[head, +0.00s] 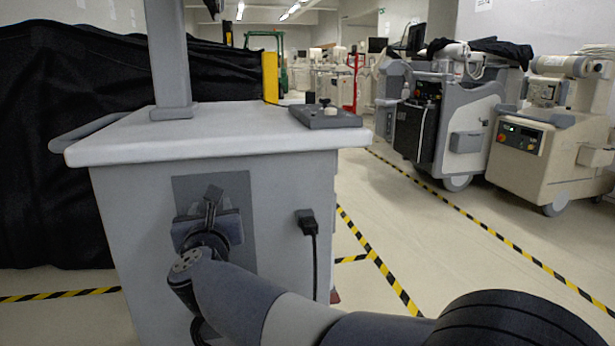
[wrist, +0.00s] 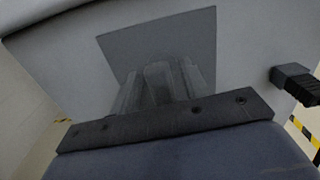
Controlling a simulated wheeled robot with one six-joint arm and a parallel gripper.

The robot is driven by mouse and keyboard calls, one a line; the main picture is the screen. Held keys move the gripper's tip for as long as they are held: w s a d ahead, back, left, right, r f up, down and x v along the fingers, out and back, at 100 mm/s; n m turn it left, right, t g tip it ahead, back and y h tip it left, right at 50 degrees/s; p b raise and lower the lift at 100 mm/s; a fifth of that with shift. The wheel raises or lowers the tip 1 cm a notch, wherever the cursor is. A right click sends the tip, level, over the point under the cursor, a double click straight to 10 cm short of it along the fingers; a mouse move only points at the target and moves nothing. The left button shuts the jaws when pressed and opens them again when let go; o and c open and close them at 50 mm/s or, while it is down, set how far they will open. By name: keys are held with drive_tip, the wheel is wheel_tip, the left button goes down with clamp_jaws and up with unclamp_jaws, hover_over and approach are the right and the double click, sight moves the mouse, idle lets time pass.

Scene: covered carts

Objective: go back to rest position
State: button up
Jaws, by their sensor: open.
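My gripper (head: 210,208) is in front of the cart's dark grey panel (head: 240,190), on the side facing me. Its jaws are open and I see nothing held between them. In the wrist view the gripper (wrist: 160,85) shows in front of the same panel (wrist: 205,45), above a dark bar with screws. I cannot tell whether the fingers touch the panel. My arm reaches in from the lower right of the head view.
A black plug with a cable (head: 307,222) sits on the cart (head: 130,220) right of the panel; the plug also shows in the wrist view (wrist: 292,78). Black covers (head: 60,150) stand at left. Machines (head: 440,120) stand at right, beyond taped floor (head: 375,255).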

drive_tip(key=shift+s+a+n, duration=0.1)
drive_tip(key=shift+a+n, duration=0.05)
drive_tip(key=shift+n, duration=0.95)
drive_tip(key=shift+a+n, duration=0.1)
drive_tip(key=shift+n, duration=1)
drive_tip(key=shift+d+r, duration=0.1)
